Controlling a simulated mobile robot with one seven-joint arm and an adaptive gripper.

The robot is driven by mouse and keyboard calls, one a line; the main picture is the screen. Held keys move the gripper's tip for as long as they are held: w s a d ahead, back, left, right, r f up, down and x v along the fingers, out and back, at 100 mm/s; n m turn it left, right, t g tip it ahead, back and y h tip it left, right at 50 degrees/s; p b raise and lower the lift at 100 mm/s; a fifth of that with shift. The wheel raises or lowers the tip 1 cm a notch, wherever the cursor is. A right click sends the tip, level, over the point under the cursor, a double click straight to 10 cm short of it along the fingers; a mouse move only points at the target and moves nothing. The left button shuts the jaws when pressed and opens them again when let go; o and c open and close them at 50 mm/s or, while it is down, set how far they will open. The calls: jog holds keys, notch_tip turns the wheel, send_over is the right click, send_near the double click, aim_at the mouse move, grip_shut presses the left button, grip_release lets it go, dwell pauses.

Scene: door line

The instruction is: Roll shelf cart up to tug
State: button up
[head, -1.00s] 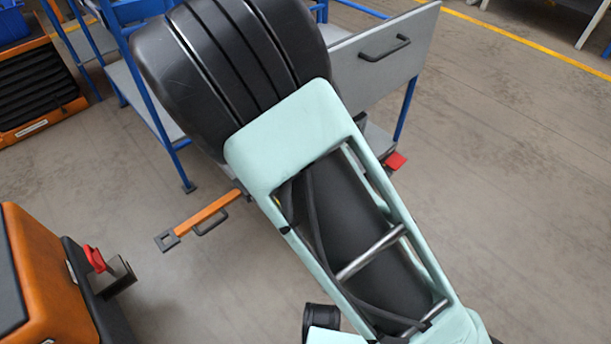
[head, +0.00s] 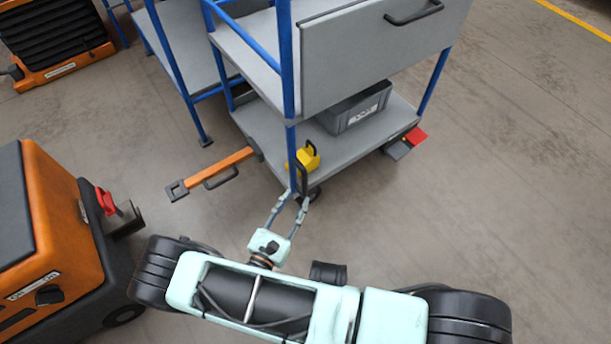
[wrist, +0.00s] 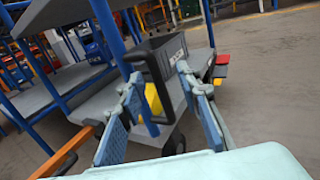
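The shelf cart (head: 350,150) has blue posts and grey shelves. Its orange drawbar (head: 215,173) points left, with a square grey eye at its end. The orange tug (head: 60,230) stands at the left, its red-levered hitch (head: 112,208) facing the drawbar eye across a gap. My gripper (head: 295,198) is open at the cart's near corner. In the wrist view its fingers (wrist: 160,85) stand apart, with an upright black loop handle (wrist: 152,66) between and just beyond the tips. I cannot tell whether they touch it.
A grey bin (head: 355,108) and a yellow block (head: 304,158) sit on the lower shelf. A red pedal (head: 416,135) is at the cart's right corner. Another shelf unit (head: 180,60) stands behind left. Floor (head: 480,200) to the right is clear.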

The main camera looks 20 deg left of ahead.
aim_at(304, 180)
jog(key=shift+n+y, duration=0.6)
jog(key=w, duration=0.3)
jog(key=w+f+b, duration=0.1)
jog(key=w, duration=0.2)
jog(key=w+b, duration=0.1)
jog(key=w, duration=0.3)
jog(key=shift+d+f, duration=0.2)
jog(key=shift+f, duration=0.15)
jog(key=shift+c, duration=0.6)
grip_shut()
